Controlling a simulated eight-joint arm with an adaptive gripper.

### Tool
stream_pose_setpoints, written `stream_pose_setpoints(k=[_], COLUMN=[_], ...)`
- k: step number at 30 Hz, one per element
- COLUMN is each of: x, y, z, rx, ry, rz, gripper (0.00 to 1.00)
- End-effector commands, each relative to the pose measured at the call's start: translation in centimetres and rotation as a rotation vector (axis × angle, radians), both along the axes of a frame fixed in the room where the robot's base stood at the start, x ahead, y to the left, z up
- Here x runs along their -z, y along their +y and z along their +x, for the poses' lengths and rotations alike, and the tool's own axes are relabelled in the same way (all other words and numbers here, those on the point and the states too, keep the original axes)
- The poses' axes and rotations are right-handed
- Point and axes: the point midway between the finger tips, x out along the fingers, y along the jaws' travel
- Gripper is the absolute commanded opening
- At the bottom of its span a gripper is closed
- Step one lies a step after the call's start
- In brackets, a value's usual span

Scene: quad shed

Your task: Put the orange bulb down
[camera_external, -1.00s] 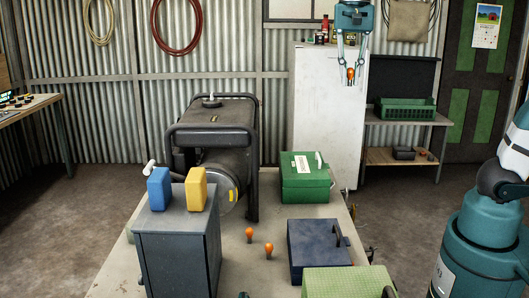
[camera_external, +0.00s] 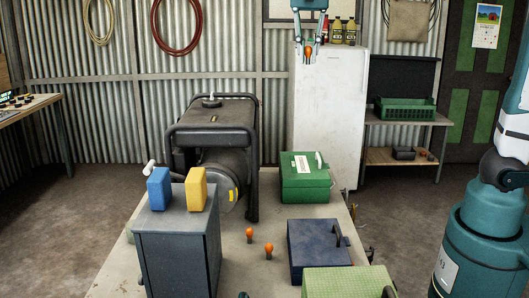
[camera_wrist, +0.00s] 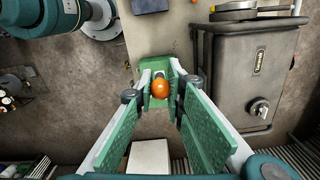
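My gripper (camera_external: 308,57) is high up, in front of the top of the white fridge in the external view. It is shut on an orange bulb (camera_external: 308,49), which sits between its fingertips. In the wrist view the bulb (camera_wrist: 160,88) shows between the two green finger pads, above the green box (camera_wrist: 150,67). Two more orange bulbs, one (camera_external: 249,235) and another (camera_external: 269,249), stand on the table (camera_external: 250,275), well below my gripper.
The table carries a dark generator (camera_external: 210,140), a grey cabinet (camera_external: 180,240) with a blue block (camera_external: 159,189) and a yellow block (camera_external: 197,189), a green box (camera_external: 305,180) and a dark blue case (camera_external: 318,245). A white fridge (camera_external: 328,120) with bottles on top stands behind.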

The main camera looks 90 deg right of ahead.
Motion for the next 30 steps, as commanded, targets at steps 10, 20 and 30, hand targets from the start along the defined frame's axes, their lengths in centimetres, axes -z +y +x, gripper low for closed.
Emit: stream_pose_setpoints(k=[10,20,30], x=[-1.1,-1.3,-0.8], y=[-2.1,-3.9,-5.6], z=[6.4,12.3,18.4], rx=[0.0,-0.001,-0.002], ry=[-0.002,-0.005,-0.007], rz=[0.0,-0.001,-0.001], gripper=[0.09,0.09,0.09])
